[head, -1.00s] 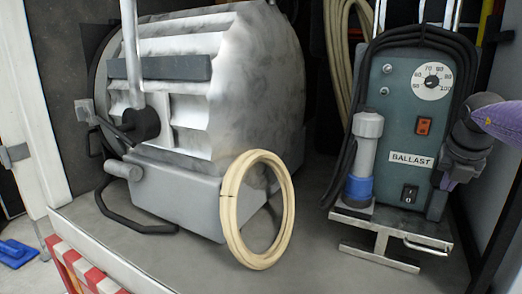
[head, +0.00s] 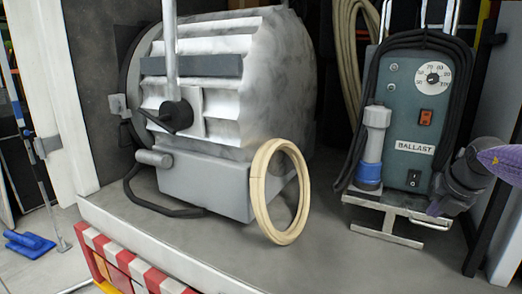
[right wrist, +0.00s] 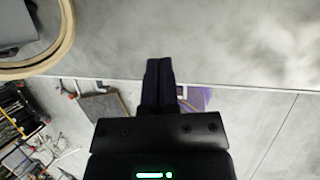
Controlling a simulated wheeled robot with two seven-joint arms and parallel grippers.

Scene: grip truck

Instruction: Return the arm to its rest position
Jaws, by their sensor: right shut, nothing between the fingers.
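My right arm enters at the right edge of the head view, with a purple link and a dark grey wrist. My right gripper (head: 438,207) shows small and dark at its end, in front of the ballast unit's lower right side. In the right wrist view its two dark fingers (right wrist: 160,68) are together, with nothing between them. I cannot tell whether it touches the ballast unit. My left arm and gripper are not in view.
A truck bed (head: 200,240) holds a large silver lamp (head: 235,95), a cream cable coil (head: 260,200) leaning near it, and a teal ballast unit (head: 405,108) on a metal stand. Bed space between coil and stand is clear.

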